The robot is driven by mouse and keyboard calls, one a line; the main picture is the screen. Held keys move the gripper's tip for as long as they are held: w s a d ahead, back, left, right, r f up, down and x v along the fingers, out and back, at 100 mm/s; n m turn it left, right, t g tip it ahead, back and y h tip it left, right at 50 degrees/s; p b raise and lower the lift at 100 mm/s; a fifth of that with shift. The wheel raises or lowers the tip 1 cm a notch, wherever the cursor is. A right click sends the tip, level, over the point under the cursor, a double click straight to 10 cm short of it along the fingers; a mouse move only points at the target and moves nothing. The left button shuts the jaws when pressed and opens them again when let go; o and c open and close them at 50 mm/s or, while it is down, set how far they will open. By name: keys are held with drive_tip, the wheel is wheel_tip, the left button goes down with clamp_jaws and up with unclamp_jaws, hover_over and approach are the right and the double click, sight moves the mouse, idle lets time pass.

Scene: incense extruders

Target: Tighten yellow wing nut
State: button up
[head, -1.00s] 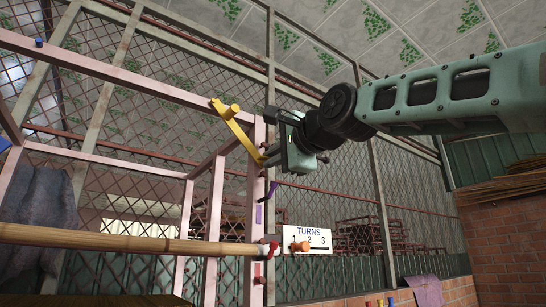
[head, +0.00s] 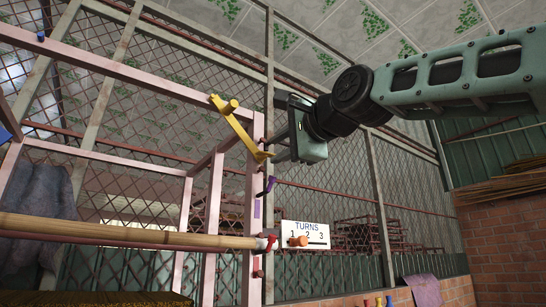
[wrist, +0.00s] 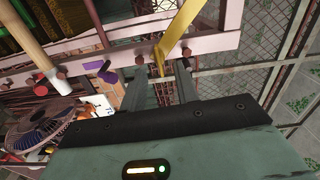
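The yellow wing nut (head: 236,125) is a long bar on the pink frame's upright post. It slants from upper left to lower right, with a round knob near its upper end. It also shows in the wrist view (wrist: 177,35), where its near end lies between my fingers in the picture. My gripper (wrist: 159,85) is open, with a clear gap between its two fingers. In the head view my gripper (head: 277,133) is just right of the post, near the bar's lower end. I cannot tell whether a finger touches the bar.
A white TURNS board (head: 318,230) has an orange peg (head: 298,241) between 1 and 2.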

drive_tip(key=b+v, duration=0.4)
drive_tip(key=v, duration=1)
drive_tip(key=shift+s+d, duration=0.1)
drive_tip(key=w+a+f+n+g+h, duration=0.15)
drive_tip(key=a+f+n+g, duration=0.3)
drive_tip(key=f, duration=1.45)
drive_tip(key=a+f+n+g+h, duration=0.3)
drive_tip(key=f+n+g, duration=0.15)
drive_tip(key=f, duration=1.45)
drive_tip(key=s+d+f+n+g+h, duration=0.1)
drive_tip(key=s+d+f+n+g, duration=0.1)
drive_tip(key=s+f, duration=0.4)
drive_tip(key=s+d+f+n+g+h, duration=0.2)
drive_tip(key=s+d+f+n, duration=0.2)
drive_tip(key=f, duration=0.8)
drive_tip(key=s+d+f+n+g+h, duration=0.2)
drive_tip(key=s+d+f, duration=0.3)
drive_tip(key=s+f, duration=0.3)
drive_tip(key=shift+f+n, duration=0.7)
drive_tip(key=shift+f, duration=0.25)
drive_tip(key=shift+s, duration=0.15)
